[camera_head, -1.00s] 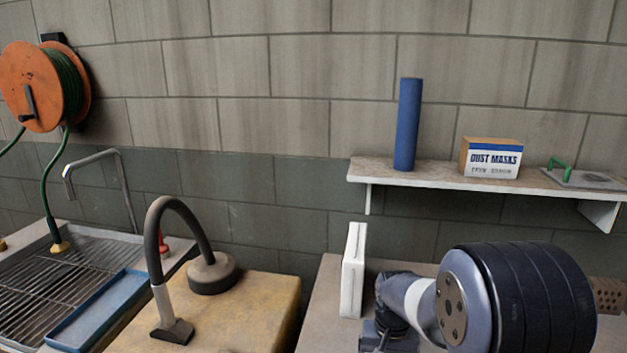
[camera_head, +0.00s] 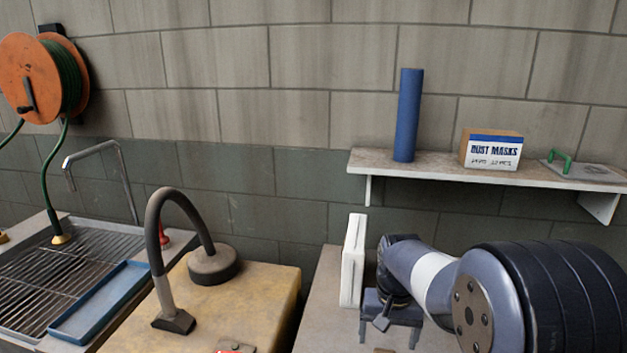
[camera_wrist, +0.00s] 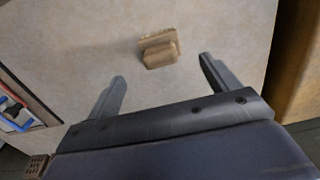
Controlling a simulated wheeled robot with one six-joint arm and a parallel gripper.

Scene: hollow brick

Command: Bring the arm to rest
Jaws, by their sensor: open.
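My gripper (camera_wrist: 160,88) is open and empty in the wrist view, its two grey fingers spread wide above a pale worktop (camera_wrist: 90,40). A small tan block with a raised grip (camera_wrist: 160,50) lies on that worktop, just beyond the fingertips and apart from them. In the head view my gripper (camera_head: 393,335) shows at the end of my arm, low over the worktop at the right, beside a white upright slab (camera_head: 352,262). My arm's large rounded joint covers the lower right of that view.
A shelf (camera_head: 420,168) above holds a blue cylinder (camera_head: 408,115), a dust mask box (camera_head: 491,150) and a green-handled trowel (camera_head: 572,168). At left stand a yellow cabinet (camera_head: 265,295) with a bent hose (camera_head: 175,200), a sink grid (camera_head: 60,265) and a blue tray (camera_head: 100,302).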

